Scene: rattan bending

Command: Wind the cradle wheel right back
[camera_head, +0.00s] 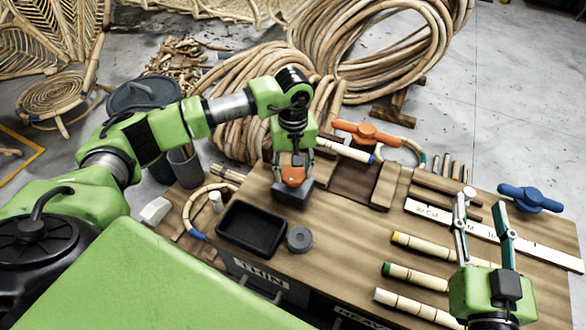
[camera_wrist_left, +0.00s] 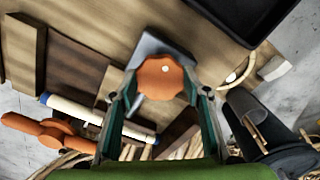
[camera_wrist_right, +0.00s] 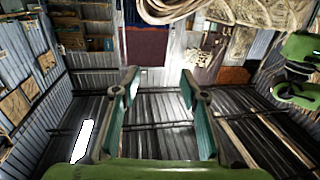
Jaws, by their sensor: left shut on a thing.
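The cradle wheel (camera_head: 294,176) is an orange, lobed knob on a dark grey block (camera_head: 291,193) at the back left part of the workbench. My left gripper (camera_head: 293,171) reaches down over it from above and is shut on it. In the left wrist view the wheel (camera_wrist_left: 160,78) sits between the two fingers, with the grey block under it. My right gripper (camera_head: 483,200) is raised above the right part of the bench, its fingers apart. In the right wrist view nothing is between its fingers (camera_wrist_right: 159,82).
A black tray (camera_head: 252,229) and a grey disc (camera_head: 299,239) lie in front of the wheel. An orange clamp handle (camera_head: 367,133) stands behind, a blue one (camera_head: 530,198) at right. A white ruler (camera_head: 543,247) and several rattan pieces (camera_head: 420,243) lie on the right.

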